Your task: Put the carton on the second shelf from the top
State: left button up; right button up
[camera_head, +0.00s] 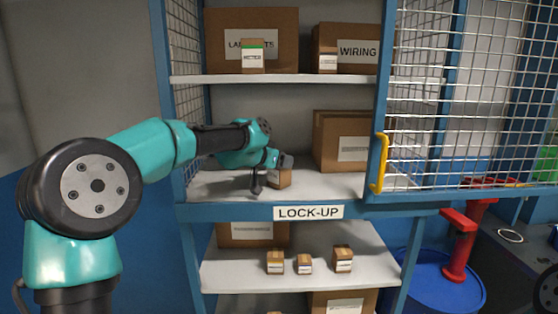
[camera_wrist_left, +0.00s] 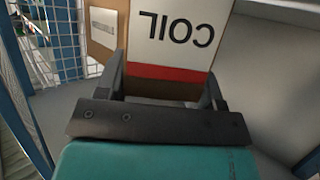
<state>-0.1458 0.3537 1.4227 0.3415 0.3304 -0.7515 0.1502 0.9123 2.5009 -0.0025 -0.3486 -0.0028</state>
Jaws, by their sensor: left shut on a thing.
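A small brown carton (camera_head: 281,179) is at my left gripper (camera_head: 271,172), over the shelf board (camera_head: 325,186) just above the LOCK-UP sign. In the left wrist view the carton (camera_wrist_left: 172,45) has a white label reading COIL, upside down, with a red band. The fingers of my left gripper (camera_wrist_left: 162,92) are on either side of it, shut on it. I cannot tell whether its base touches the board. My right gripper is not in view.
A large carton (camera_head: 340,140) stands to the right on the same shelf. The shelf above (camera_head: 290,78) holds several cartons, and the shelf below (camera_head: 300,274) holds more. A mesh door (camera_head: 470,90) with a yellow handle (camera_head: 379,163) is at the right.

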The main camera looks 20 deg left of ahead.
pick_arm(q)
jog(key=shift+f, duration=0.1)
jog(key=o, duration=1.2)
jog(key=shift+c, duration=0.2)
jog(key=shift+r, duration=0.2)
jog(key=v, duration=1.2)
jog(key=shift+f, duration=0.1)
